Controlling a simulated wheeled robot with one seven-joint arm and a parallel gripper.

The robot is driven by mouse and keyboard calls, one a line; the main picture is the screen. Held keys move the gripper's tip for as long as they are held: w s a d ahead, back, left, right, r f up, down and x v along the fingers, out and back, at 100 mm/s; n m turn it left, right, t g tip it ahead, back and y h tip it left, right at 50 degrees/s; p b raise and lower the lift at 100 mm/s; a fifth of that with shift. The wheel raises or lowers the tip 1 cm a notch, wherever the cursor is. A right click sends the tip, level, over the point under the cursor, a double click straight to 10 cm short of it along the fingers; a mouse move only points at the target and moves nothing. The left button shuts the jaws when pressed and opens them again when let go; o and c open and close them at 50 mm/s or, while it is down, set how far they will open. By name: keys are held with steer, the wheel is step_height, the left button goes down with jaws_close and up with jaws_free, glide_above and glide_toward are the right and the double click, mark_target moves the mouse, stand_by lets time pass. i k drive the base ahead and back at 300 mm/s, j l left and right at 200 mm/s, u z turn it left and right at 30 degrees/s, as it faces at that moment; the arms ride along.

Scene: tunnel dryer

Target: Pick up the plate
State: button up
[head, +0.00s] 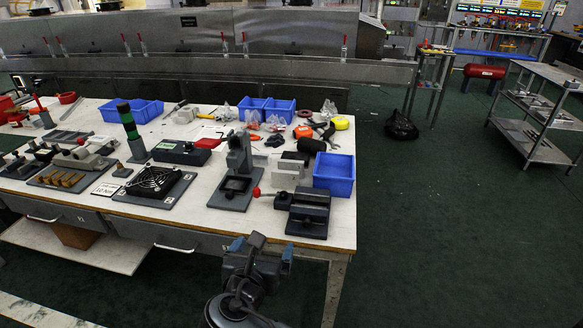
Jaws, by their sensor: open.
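No item is clearly a loose plate. A small flat white plate-like piece with dark print (105,190) lies near the table's front edge, left of the black fan-like unit. Flat grey plates also show on the table, one at the left (68,136) and others under fixtures. I cannot tell which one is meant. My gripper (262,250) is at the bottom centre, in front of the table's front edge. Its blue-tipped fingers are apart, with nothing seen between them. It is well to the right of the white piece.
The white-topped table (185,208) is crowded. A vise-like block (308,214), a grey press-like stand (238,172), a black fan unit (154,184) and a blue bin (334,174) stand on it. Green floor (440,240) is open at right, before a metal cart (540,110).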

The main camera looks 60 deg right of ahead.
mark_target(289, 165)
steer(key=i+l, duration=0.1)
steer(key=l, duration=0.35)
steer(key=i+l, duration=0.15)
steer(key=l, duration=0.3)
steer(key=i+l, duration=0.1)
steer(key=l, duration=0.35)
